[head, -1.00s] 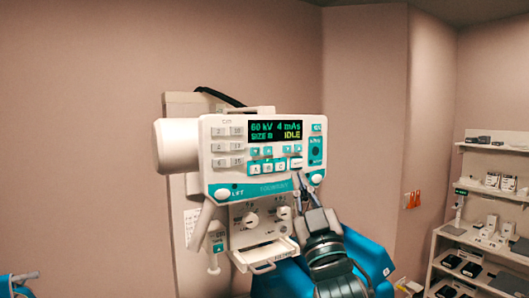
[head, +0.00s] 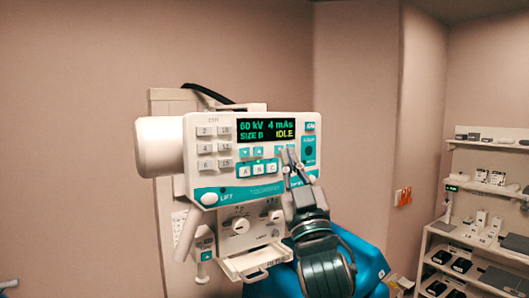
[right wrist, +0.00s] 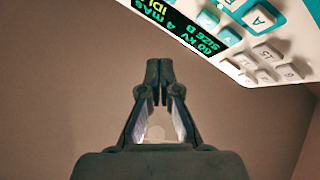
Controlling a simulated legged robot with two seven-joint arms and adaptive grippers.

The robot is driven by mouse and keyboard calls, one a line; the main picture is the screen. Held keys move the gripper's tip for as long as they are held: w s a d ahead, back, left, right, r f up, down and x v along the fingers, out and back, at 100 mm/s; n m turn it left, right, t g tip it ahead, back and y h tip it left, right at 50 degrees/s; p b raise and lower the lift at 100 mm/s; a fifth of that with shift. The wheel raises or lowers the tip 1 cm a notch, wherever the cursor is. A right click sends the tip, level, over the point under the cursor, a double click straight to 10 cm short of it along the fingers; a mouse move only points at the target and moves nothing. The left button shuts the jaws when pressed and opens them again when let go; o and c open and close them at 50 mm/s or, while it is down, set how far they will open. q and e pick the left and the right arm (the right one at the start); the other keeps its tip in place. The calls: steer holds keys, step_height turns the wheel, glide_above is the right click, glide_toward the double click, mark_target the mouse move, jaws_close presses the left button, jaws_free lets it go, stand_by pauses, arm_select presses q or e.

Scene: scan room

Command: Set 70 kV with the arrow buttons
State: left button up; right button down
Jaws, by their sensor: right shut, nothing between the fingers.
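The control panel (head: 225,185) is white with teal trim. Its display (head: 265,130) reads 60 kV, 4 mAs, SIZE B, IDLE. Small teal arrow buttons (head: 244,152) sit in a row below the display, the left pair under the kV reading. My right gripper (head: 291,158) is shut and empty. Its tips overlap the right end of the arrow row in the head view; I cannot tell whether they touch. In the right wrist view the shut fingers (right wrist: 159,75) point toward the panel, with the display (right wrist: 180,28) above them. My left gripper is not clearly in view.
Grey number keys (head: 206,147) lie left of the display, and lettered keys (head: 258,169) lie below the arrows. A white cylinder (head: 160,147) juts out at the left. A tray (head: 257,263) sticks out below. Shelves (head: 475,235) stand far right.

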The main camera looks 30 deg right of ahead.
mark_target(258, 151)
steer(key=w+a, duration=0.2)
steer(key=w, duration=0.1)
steer(key=w+a+p, duration=0.1)
steer(key=w, duration=0.1)
steer(key=shift+w+a+r, duration=0.1)
steer(key=shift+a+r, duration=0.1)
steer(key=shift+r, duration=0.05)
steer(key=shift+d+f, duration=0.2)
steer(key=shift+d, duration=1.15)
steer(key=shift+a+r, duration=0.15)
steer(key=shift+a, duration=0.75)
arm_select(q)
steer(key=s+a+f, duration=0.1)
steer(key=s+f, duration=0.1)
steer(key=s, duration=0.1)
steer(key=shift+a, duration=0.35)
arm_select(e)
steer(key=shift+a, duration=0.25)
